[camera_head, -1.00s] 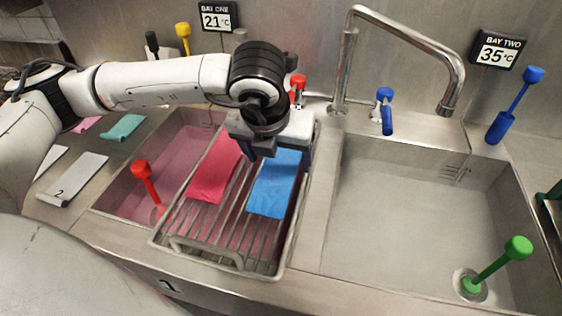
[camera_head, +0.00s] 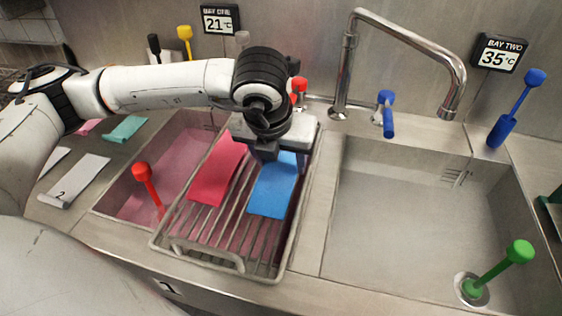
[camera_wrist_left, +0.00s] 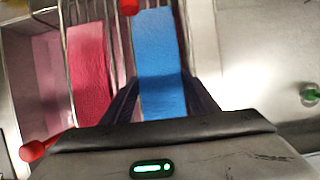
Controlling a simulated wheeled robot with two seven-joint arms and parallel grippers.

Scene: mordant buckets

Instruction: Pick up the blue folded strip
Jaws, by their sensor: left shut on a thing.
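The blue folded strip (camera_head: 272,192) lies on the wire rack over the left basin in the head view, its far end hidden under my left gripper. In the left wrist view the strip (camera_wrist_left: 160,70) runs between the two dark fingers. My left gripper (camera_head: 278,154) is shut on the strip near its far end. The wrist view shows a finger on either side of the strip at the gripper (camera_wrist_left: 160,98). My right gripper is not in view.
A red strip (camera_head: 216,172) lies beside the blue one on the wire rack (camera_head: 218,246). A red-headed plunger (camera_head: 142,172) stands left. The faucet (camera_head: 346,70) rises behind. The right basin (camera_head: 410,220) is empty except for a green-headed plug (camera_head: 518,251).

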